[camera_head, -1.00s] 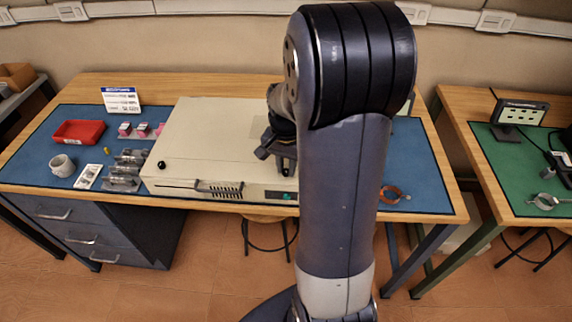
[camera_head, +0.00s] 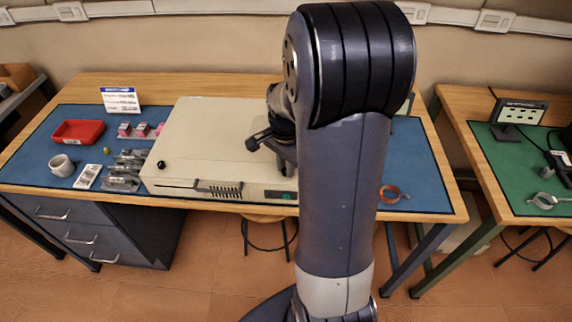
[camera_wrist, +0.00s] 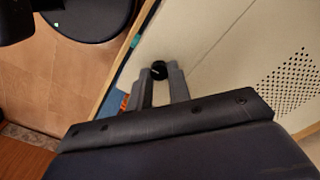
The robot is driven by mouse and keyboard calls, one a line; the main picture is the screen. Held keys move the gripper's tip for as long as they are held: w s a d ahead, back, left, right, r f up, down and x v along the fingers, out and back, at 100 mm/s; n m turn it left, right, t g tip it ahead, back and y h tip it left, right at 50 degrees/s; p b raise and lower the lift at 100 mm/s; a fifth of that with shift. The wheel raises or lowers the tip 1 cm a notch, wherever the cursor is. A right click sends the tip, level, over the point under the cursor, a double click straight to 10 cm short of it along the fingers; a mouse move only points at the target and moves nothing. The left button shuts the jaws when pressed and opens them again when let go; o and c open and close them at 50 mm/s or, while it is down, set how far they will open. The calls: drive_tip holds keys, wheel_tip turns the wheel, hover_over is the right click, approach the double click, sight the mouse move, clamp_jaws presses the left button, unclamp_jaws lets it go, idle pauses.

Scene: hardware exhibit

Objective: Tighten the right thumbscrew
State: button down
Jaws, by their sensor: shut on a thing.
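The cream case (camera_head: 215,135) lies on the blue mat, with one black thumbscrew (camera_head: 161,164) at its left front corner. The right front part of the case is hidden behind my arm in the head view. In the wrist view, the right thumbscrew (camera_wrist: 158,69) is a small black knob near the edge of the case panel (camera_wrist: 205,35). My gripper (camera_wrist: 161,73) is shut on this knob, with one grey finger on each side.
A red tray (camera_head: 78,132), a white mug (camera_head: 63,165) and metal parts (camera_head: 124,170) lie left of the case. A stool (camera_head: 268,231) stands under the workbench.

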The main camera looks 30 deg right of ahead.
drive_tip(key=c, duration=1.3)
unclamp_jaws()
wheel_tip(320, 180, up, 11)
drive_tip(key=shift+f, duration=0.1)
wheel_tip(320, 180, down, 11)
